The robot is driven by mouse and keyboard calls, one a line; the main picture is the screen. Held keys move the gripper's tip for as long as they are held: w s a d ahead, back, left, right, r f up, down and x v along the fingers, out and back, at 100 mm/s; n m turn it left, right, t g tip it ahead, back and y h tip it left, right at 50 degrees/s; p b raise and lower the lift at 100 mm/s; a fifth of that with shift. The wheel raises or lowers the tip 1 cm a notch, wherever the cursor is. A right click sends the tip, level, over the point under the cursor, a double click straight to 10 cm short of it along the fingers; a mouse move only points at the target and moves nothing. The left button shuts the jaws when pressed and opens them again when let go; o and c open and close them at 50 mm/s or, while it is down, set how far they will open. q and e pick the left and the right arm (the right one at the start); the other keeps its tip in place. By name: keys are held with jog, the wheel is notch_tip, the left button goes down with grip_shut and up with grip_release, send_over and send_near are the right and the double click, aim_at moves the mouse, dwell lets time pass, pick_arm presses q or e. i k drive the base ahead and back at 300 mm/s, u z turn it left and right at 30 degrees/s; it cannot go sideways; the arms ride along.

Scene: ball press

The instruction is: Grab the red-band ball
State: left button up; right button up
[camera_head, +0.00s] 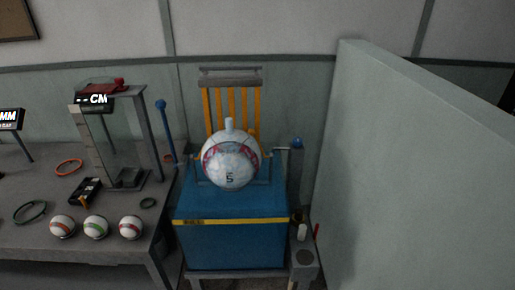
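Three small white balls sit in a row at the front of the grey table at left. The right ball (130,228) has a red band. The middle ball (95,228) has a green band. The left ball (62,227) has an orange-red band, close in hue to the right one. A larger white ball (230,165) with pink-red patches and a "5" rests on the blue press box in the middle. Neither of my grippers is in view.
The grey table (25,180) also holds a clear-sided gauge stand (120,140), a small black tray (85,191), a red ring (69,167) and dark rings. The blue box (230,245) stands right of it. A pale partition (420,180) closes off the right side.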

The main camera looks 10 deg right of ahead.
aim_at(231, 158)
jog(key=u, duration=0.25)
jog(key=i, duration=0.95)
jog(key=u, duration=0.6)
